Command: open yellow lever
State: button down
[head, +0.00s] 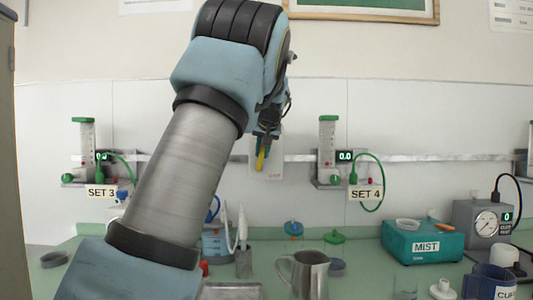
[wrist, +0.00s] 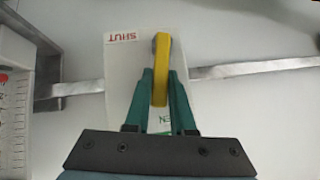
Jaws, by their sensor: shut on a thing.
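The yellow lever (wrist: 161,62) stands on a white wall plate (wrist: 118,80) in the wrist view. The plate has red "SHUT" lettering near its top and green lettering, partly hidden, near its bottom. In the wrist view the lever points from a pivot near the "SHUT" end down toward the green lettering. My gripper (wrist: 160,85) has its green fingers closed on the free end of the lever. In the head view the yellow lever (head: 261,160) shows just below my gripper (head: 267,135), which hides much of the plate (head: 274,165).
A metal rail (head: 300,158) runs along the wall behind. Flowmeters marked SET 3 (head: 86,140) and SET 4 (head: 328,145) flank the plate. Below, the green counter holds a metal jug (head: 310,275), a teal MIST box (head: 422,241) and bottles.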

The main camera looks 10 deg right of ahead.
jog(key=shift+w+a+n+h, duration=0.15)
jog(key=shift+a+n+h, duration=0.4)
jog(key=shift+h, duration=0.35)
jog(key=shift+a+f, duration=0.1)
jog(key=c, duration=0.8)
grip_release()
jog(key=shift+o, duration=0.2)
jog(key=b+v, duration=0.2)
jog(key=v, duration=0.9)
jog(key=shift+w, duration=0.2)
